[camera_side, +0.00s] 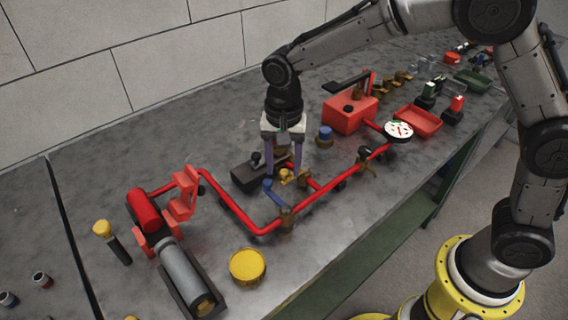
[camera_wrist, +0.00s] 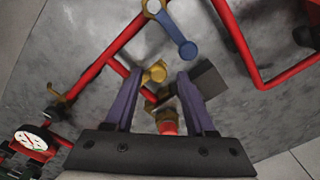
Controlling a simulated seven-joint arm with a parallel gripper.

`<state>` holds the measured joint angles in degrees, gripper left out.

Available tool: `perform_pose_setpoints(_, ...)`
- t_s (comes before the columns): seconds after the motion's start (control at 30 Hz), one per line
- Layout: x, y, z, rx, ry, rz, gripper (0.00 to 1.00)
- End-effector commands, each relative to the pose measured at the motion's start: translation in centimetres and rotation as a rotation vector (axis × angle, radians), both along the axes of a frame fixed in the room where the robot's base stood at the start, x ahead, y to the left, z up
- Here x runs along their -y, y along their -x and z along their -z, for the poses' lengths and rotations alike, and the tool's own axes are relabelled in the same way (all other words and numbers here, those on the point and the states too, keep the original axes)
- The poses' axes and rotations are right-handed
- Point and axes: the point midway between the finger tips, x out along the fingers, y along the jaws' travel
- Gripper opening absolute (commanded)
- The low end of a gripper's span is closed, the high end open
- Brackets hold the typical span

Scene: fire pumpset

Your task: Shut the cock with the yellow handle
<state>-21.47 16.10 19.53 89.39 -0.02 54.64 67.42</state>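The cock with the yellow handle (camera_side: 287,175) sits on a short branch of the red pipe (camera_side: 325,197), near the middle of the table. In the wrist view its yellow handle (camera_wrist: 156,73) shows between my fingertips, nearer the left one. My gripper (camera_side: 284,172) points down over this cock with its two purple fingers apart. In the wrist view my gripper (camera_wrist: 159,76) is open, and a gap shows between the fingers and the handle. Contact is hard to judge. The lower part of the cock is partly hidden in the side view.
A cock with a blue handle (camera_side: 273,195) stands close in front, also seen in the wrist view (camera_wrist: 187,48). A dark block (camera_side: 247,177) lies just left of my gripper. A gauge (camera_side: 398,129) and a red box (camera_side: 349,113) are to the right. A yellow-lidded tin (camera_side: 247,266) stands in front.

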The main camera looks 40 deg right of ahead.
Motion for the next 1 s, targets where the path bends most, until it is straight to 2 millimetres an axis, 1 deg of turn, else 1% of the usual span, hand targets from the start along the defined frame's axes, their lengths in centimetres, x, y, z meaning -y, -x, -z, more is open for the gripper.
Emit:
perform_pose_setpoints(0.27, 0.0, 0.1, 0.1, -0.004, 0.001, -0.001, 0.56)
perform_pose_setpoints(0.37, 0.0, 0.1, -0.4, -0.002, 0.001, -0.001, 0.56)
perform_pose_setpoints(0.43, 0.0, 0.0, -1.2, -0.001, 0.000, -0.001, 0.56)
perform_pose_setpoints(0.57, 0.0, 0.0, -3.4, 0.001, -0.001, -0.001, 0.56)
perform_pose_setpoints(0.8, 0.0, 0.0, -8.7, 0.002, -0.001, -0.001, 0.56)
perform_pose_setpoints(0.9, 0.0, 0.0, -10.6, 0.002, -0.001, -0.001, 0.56)
perform_pose_setpoints(1.0, 0.0, 0.1, -12.1, 0.000, 0.000, -0.001, 0.56)
